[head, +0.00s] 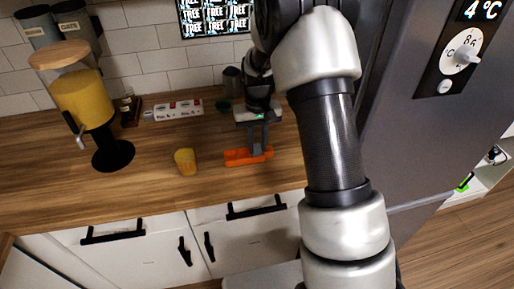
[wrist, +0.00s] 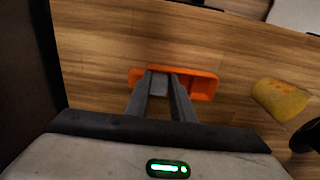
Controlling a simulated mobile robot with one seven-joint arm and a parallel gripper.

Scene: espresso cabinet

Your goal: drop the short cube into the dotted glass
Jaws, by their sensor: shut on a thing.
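The dotted glass (head: 185,162) is a small yellow tumbler standing on the wooden counter, left of my gripper (head: 260,150). In the wrist view the glass (wrist: 279,98) is at the right, with faint darker spots on its side. An orange tray (head: 234,158) lies under my gripper; it also shows in the wrist view (wrist: 204,86). My gripper points down with its fingertips at the tray. The fingers are shut on a small pale grey block (wrist: 158,84), which looks like the short cube. The fingers hide part of it, and I cannot tell whether it still touches the tray.
A yellow juice dispenser (head: 84,100) on a black base stands left of the glass. A white power strip (head: 173,110) and a dark canister (head: 232,80) are at the back. A grey appliance (head: 405,120) rises at the right. The counter between glass and tray is clear.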

